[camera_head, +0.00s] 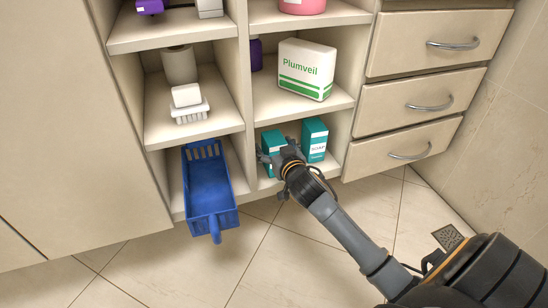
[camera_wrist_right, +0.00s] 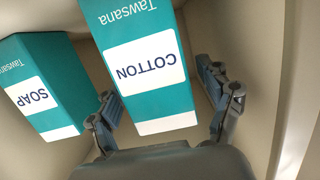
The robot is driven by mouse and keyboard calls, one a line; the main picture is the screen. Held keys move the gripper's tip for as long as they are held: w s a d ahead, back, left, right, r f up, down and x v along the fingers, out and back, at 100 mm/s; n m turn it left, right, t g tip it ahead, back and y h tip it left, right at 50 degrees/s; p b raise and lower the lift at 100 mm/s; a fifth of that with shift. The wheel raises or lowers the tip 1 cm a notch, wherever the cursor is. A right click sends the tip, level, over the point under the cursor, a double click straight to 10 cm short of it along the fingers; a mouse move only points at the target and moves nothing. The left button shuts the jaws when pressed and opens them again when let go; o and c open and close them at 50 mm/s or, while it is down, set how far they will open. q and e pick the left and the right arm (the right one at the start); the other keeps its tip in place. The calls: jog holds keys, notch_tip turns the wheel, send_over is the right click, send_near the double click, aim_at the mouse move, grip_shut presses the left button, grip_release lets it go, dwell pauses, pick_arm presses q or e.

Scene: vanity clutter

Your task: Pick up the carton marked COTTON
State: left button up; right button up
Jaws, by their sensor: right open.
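The teal carton marked COTTON (camera_wrist_right: 146,67) stands in the middle of the right wrist view, its lettering upside down there. My right gripper (camera_wrist_right: 165,108) is open, with one finger on each side of the carton's near end; I cannot tell whether either finger touches it. In the head view the carton (camera_head: 271,138) is on the lower right shelf, partly hidden by my right gripper (camera_head: 276,156). A similar teal carton marked SOAP (camera_head: 315,138) stands to its right; it also shows at the left of the wrist view (camera_wrist_right: 42,85). My left gripper is not in view.
The shelf walls and the board above enclose the cartons. A white Plumveil pack (camera_head: 305,68) sits on the shelf above. A blue basket (camera_head: 209,185) juts out from the left compartment. Drawers with metal handles (camera_head: 410,153) are at the right. The floor in front is clear.

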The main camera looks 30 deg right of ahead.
jog(key=shift+c, duration=0.2)
jog(key=c, duration=1.3)
jog(key=shift+r, duration=0.2)
